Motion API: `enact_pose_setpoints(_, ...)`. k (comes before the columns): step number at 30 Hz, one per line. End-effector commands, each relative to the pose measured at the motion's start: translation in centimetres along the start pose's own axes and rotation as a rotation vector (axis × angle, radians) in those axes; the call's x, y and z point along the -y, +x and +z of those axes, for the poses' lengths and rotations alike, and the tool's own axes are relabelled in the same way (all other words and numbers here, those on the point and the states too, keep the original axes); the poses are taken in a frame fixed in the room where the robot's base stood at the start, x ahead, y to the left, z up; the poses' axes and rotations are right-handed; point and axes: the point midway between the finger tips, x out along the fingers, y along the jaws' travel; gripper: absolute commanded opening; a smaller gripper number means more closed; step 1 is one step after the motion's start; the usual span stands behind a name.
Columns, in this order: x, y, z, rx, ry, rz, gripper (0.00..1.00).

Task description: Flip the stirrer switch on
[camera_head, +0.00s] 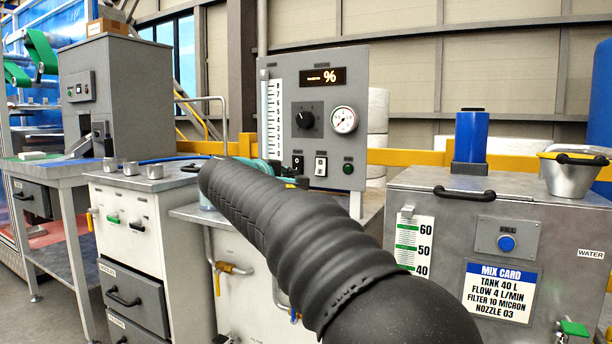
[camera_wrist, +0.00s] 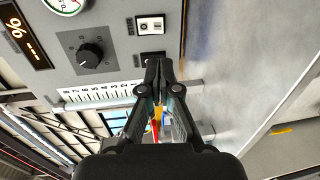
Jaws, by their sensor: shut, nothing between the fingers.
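The grey control panel (camera_head: 379,75) carries two rocker switches on its lower part. One is a black rocker (camera_head: 297,164); the other is a white rocker (camera_head: 321,166) to its right. In the wrist view, turned sideways, the white rocker (camera_wrist: 150,25) is clear of my gripper. The black rocker (camera_wrist: 153,56) is partly hidden behind the fingertips. My gripper (camera_wrist: 160,64) is shut and empty, with its tips close to the black rocker; contact cannot be told. My arm hides most of the gripper in the head view.
The panel also has a dark knob (camera_head: 307,119), a round gauge (camera_head: 344,119), a green button (camera_head: 348,169) and a level scale (camera_head: 273,120). A steel tank (camera_head: 460,195) stands at right. Metal cups (camera_head: 131,167) stand on the cabinet at left.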

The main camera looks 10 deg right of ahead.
Motion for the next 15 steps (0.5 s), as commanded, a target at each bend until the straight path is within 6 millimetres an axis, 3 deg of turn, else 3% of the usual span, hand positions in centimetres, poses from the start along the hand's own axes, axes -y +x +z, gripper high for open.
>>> enact_pose_setpoints(15,0.0,8.8,0.0,0.002,0.0,-0.001,0.0)
